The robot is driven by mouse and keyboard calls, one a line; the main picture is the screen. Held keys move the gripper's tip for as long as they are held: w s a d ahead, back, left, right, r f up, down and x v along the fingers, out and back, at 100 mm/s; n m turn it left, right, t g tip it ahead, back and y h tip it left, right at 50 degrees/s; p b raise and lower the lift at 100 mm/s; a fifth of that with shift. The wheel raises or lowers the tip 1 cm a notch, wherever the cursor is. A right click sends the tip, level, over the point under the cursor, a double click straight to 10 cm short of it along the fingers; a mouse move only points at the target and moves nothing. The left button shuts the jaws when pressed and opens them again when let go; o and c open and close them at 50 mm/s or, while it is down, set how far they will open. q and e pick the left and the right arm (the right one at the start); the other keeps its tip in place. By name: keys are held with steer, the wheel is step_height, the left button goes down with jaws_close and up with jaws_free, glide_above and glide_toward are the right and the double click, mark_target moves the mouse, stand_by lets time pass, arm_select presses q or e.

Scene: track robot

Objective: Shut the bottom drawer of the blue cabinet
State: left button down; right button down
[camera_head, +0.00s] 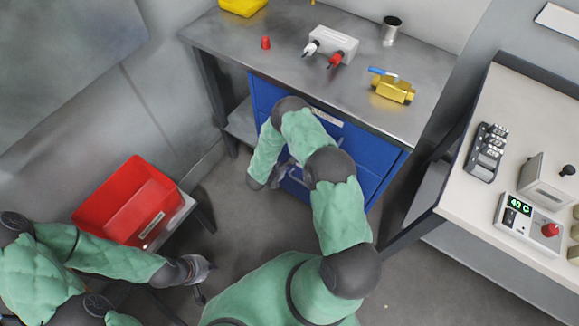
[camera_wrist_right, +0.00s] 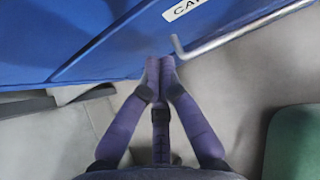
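The blue cabinet (camera_head: 375,152) stands under the grey workbench, its front partly hidden by my right arm. A lower blue drawer front with a pale handle (camera_head: 300,176) shows beside the arm; how far it stands out is hard to tell. My right gripper (camera_head: 281,176) is low at this front. In the right wrist view its fingers (camera_wrist_right: 160,62) meet at the tips, shut with nothing visible between them, at the lower edge of a blue front (camera_wrist_right: 110,40). A metal handle (camera_wrist_right: 235,36) is just right of them. My left gripper (camera_head: 208,268) is far from the cabinet, its opening unclear.
A red bin (camera_head: 125,205) sits on a low stand at left. The workbench (camera_head: 285,75) holds a brass valve (camera_head: 394,89), a metal cup (camera_head: 391,30) and a white box (camera_head: 333,43). A pale table (camera_head: 475,210) with instruments stands right. Grey floor is clear between.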

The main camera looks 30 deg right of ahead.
steer(key=p+v, duration=0.3)
steer(key=v, duration=0.7)
steer(key=shift+p, duration=0.3)
